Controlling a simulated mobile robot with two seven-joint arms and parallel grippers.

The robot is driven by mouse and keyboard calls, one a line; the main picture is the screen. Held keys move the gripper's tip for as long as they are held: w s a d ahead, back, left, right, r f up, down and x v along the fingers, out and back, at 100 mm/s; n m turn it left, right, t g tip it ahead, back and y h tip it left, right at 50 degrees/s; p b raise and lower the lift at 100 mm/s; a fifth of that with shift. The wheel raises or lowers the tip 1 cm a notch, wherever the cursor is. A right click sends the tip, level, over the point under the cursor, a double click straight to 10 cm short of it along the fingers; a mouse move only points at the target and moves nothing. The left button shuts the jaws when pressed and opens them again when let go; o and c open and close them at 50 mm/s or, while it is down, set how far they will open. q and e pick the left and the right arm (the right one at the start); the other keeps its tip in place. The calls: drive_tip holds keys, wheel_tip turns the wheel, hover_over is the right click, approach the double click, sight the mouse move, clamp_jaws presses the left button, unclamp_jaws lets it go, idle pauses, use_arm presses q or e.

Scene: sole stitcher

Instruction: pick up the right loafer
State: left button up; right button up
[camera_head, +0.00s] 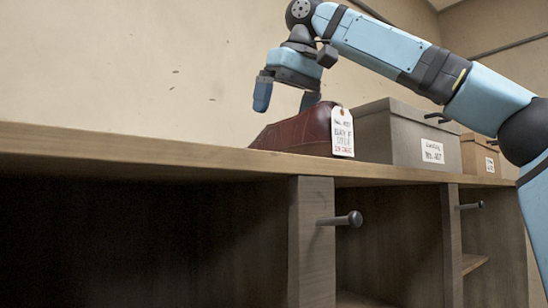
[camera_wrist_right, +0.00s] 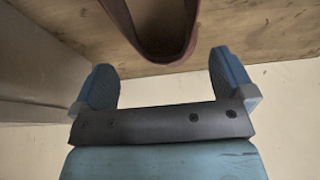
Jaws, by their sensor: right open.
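A dark red-brown leather loafer (camera_head: 297,131) sits on the top board of the wooden shelf, with a white handwritten tag (camera_head: 342,132) hanging at its right end. Its rounded, open end also shows at the top of the right wrist view (camera_wrist_right: 166,45). My right gripper (camera_head: 285,100) is above the loafer in the head view, pointing down. In the right wrist view its two blue fingers (camera_wrist_right: 164,85) are wide apart, with nothing between them, and the shoe lies beyond the fingertips. My left gripper is not in view.
A grey lidded box (camera_head: 400,138) with a label stands right of the loafer, and a smaller brown box (camera_head: 478,155) stands beyond it. The shelf top (camera_head: 120,140) left of the loafer is clear. Dark pegs (camera_head: 345,219) stick out from the uprights below.

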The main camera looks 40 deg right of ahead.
sight(279, 131)
drive_tip(key=shift+w+a+f, duration=0.1)
drive_tip(key=shift+f, duration=0.5)
drive_tip(key=p+x, duration=0.1)
drive_tip(key=x, duration=0.2)
drive_tip(key=shift+f, duration=0.15)
drive_tip(key=shift+w+f, duration=0.35)
drive_tip(key=shift+w, duration=0.05)
drive_tip(key=shift+s+r, duration=0.1)
drive_tip(key=shift+s, duration=0.1)
drive_tip(key=shift+c, duration=1)
drive_tip(key=shift+s, duration=0.1)
drive_tip(key=c, duration=0.9)
drive_tip(key=shift+r, duration=0.15)
